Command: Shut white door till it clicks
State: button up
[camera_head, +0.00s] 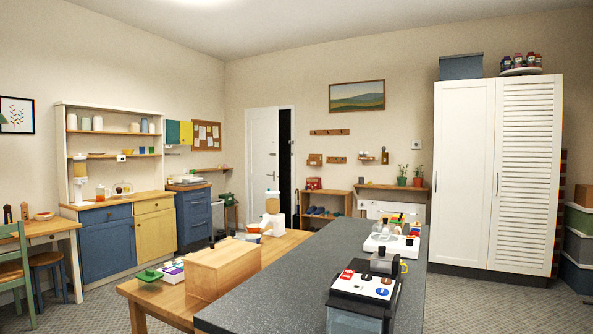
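A white door (262,165) stands in a white frame in the far wall, left of the picture's middle. It is ajar: a tall dark gap (285,165) shows between its right side and the frame. A small dark handle or lock shows near its right edge, too small to make out. The door's lower part is partly hidden behind things on the wooden table. My gripper is not in view.
A dark grey counter (300,275) and a wooden table (285,243) with a wooden box (222,268) fill the foreground before the door. Blue drawers (194,217) stand left of it, a low shelf (326,198) right. A tall white cupboard (465,175) is shut. Carpet shows at left.

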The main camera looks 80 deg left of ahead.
aim_at(263, 126)
jog(key=u, duration=3.95)
jog(key=i, duration=6.95)
jog(key=z, duration=1)
